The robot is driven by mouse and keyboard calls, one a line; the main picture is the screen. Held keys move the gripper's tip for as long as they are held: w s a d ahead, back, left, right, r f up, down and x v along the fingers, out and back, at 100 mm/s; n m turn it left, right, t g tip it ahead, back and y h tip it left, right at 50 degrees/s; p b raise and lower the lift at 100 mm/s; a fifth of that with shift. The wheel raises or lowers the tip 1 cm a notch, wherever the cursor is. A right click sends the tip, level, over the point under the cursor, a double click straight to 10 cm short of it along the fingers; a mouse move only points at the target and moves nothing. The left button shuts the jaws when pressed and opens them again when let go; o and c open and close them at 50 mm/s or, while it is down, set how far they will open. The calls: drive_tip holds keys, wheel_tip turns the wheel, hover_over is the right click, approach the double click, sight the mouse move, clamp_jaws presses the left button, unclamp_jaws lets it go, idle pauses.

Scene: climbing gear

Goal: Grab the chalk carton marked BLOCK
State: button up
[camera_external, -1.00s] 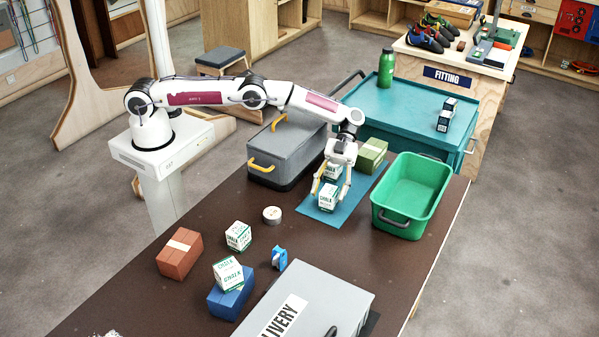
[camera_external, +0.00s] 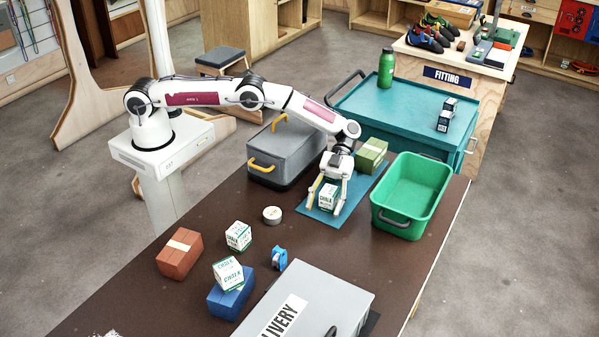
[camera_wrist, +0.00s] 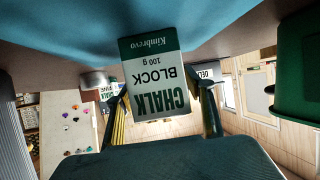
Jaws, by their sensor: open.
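A white and green chalk carton (camera_external: 327,197) stands on the blue mat (camera_external: 354,193). In the wrist view this carton (camera_wrist: 158,78) shows the words CHALK BLOCK and 100 g upside down, with a dark green band. My gripper (camera_external: 324,209) is open and points down, with one finger on each side of the carton. In the wrist view the fingers of my gripper (camera_wrist: 162,98) flank it; whether they touch it is unclear. Another chalk carton (camera_external: 238,236) stands on the brown table, and a third (camera_external: 228,273) sits tilted on a blue box (camera_external: 231,297).
A green-wrapped package (camera_external: 371,155) lies behind my gripper on the mat. A green bin (camera_external: 411,190) stands to the right, a grey crate (camera_external: 286,153) to the left. A grey delivery box (camera_external: 325,297), brick-red box (camera_external: 179,253), tape roll (camera_external: 272,215) and blue dispenser (camera_external: 279,258) are nearer.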

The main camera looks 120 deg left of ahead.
drive_tip(key=shift+c, duration=0.4)
drive_tip(key=c, duration=1.2)
drive_tip(key=shift+r, duration=0.15)
wheel_tip(320, 180, up, 10)
